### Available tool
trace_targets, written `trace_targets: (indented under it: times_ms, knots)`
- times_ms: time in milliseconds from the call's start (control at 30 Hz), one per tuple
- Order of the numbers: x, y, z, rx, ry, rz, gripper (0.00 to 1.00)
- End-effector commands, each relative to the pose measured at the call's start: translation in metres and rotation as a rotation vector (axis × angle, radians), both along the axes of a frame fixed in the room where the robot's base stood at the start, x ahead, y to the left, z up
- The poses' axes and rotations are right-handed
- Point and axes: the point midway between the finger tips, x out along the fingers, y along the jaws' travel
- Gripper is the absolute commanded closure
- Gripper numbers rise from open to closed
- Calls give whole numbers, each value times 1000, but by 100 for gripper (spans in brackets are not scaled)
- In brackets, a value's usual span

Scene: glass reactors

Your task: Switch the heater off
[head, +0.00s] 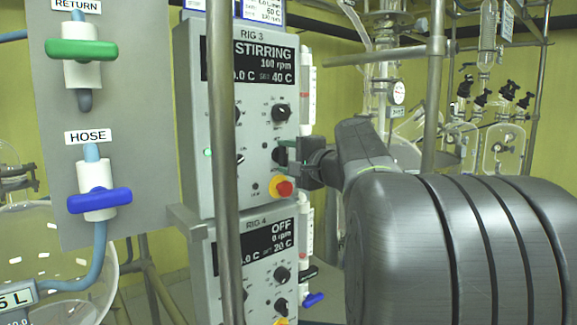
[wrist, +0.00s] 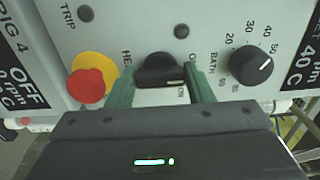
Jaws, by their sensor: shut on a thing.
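The rig 3 control box (head: 195,130) stands in the head view; its display (head: 262,65) reads STIRRING, 100 rpm, set 40 C. In the wrist view the black heater knob (wrist: 158,68) sits on the grey panel, its pale mark towards a partly hidden label that seems to read ON. My gripper (wrist: 160,84) has its green fingers on either side of the knob and is shut on it. In the head view my gripper (head: 284,156) reaches the panel from the right and hides most of the knob.
A red emergency button (wrist: 87,86) on a yellow base is close to the knob on one side, and the bath dial (wrist: 250,65) on the other. The rig 4 box (head: 262,265) reads OFF. A metal post (head: 226,180) stands in front of the boxes.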

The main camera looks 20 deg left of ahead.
Motion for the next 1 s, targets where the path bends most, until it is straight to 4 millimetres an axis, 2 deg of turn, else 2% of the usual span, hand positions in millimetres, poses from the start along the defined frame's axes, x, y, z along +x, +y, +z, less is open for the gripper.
trace_targets:
  times_ms: [533, 567, 633, 667, 1000]
  knots:
    - [0, 0, -1, -14, -21, 1, 76]
    - [0, 0, -1, -14, -21, 1, 47]
    - [0, 0, -1, -13, -20, 1, 33]
    - [0, 0, -1, -13, -20, 0, 31]
    - [-1, -4, 0, -12, -20, -1, 31]
